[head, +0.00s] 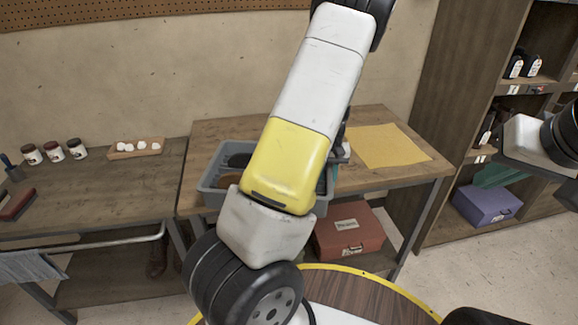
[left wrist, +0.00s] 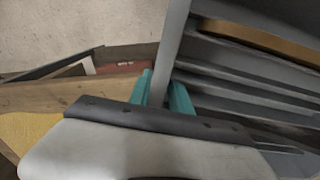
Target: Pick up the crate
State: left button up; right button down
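The grey crate (head: 207,187) stands on the wooden worktable (head: 215,135), and my left arm covers its middle. Dark flat items (head: 238,160) lie in it. My left gripper (head: 337,168) is at the crate's right end, mostly hidden behind my arm. In the left wrist view its teal fingers (left wrist: 163,92) sit close together on either side of the crate wall (left wrist: 170,40), with the wall filling the gap. My right gripper (head: 497,174) is far to the right, away from the crate; its finger gap cannot be made out.
A yellow sheet (head: 385,146) lies right of the crate. A red box (head: 347,230) is under the table. A bench (head: 100,190) with jars and a small tray (head: 135,148) adjoins at left. Shelves (head: 470,110) with bottles and a purple box (head: 487,205) stand at right.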

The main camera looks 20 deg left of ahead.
pick_arm(q)
grip_shut()
dwell(1.2)
